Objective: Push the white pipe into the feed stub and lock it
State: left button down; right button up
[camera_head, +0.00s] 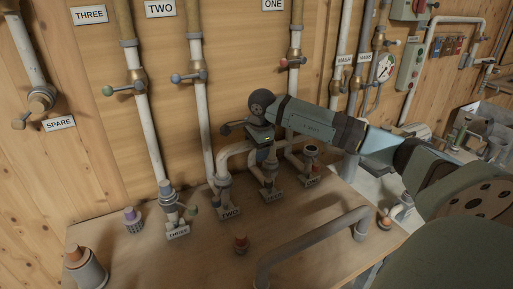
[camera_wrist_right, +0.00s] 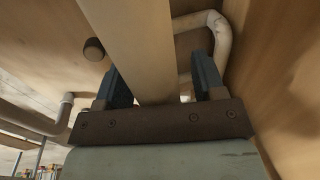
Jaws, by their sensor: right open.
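A white bent pipe (camera_head: 236,149) arches from the stub marked TWO (camera_head: 224,190) toward the middle stub (camera_head: 268,178). My right gripper (camera_head: 265,155) reaches in from the right and points down over the pipe's right part. In the right wrist view the open fingers (camera_wrist_right: 162,82) stand on either side of a broad pale pipe (camera_wrist_right: 135,45), not closed on it. Another stub (camera_head: 311,155) with an open top stands to the right. The small labels at these two stubs are hard to read. The pipe's right end and its lock are largely hidden by the gripper. My left gripper is out of view.
The stub marked THREE (camera_head: 168,198) stands at the left. A grey bent rail (camera_head: 315,238) rises at the table front. Small capped pieces stand on the wooden table (camera_head: 200,260). Wall pipes with valve levers (camera_head: 125,90) run behind; a gauge (camera_head: 385,66) hangs right.

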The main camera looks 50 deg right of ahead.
jog(key=shift+r, duration=0.1)
notch_tip(320, 180, up, 14)
jog(key=s, duration=0.2)
jog(key=shift+s+a+f+b, duration=0.25)
jog(key=shift+a+b, duration=0.1)
jog(key=shift+a, duration=0.05)
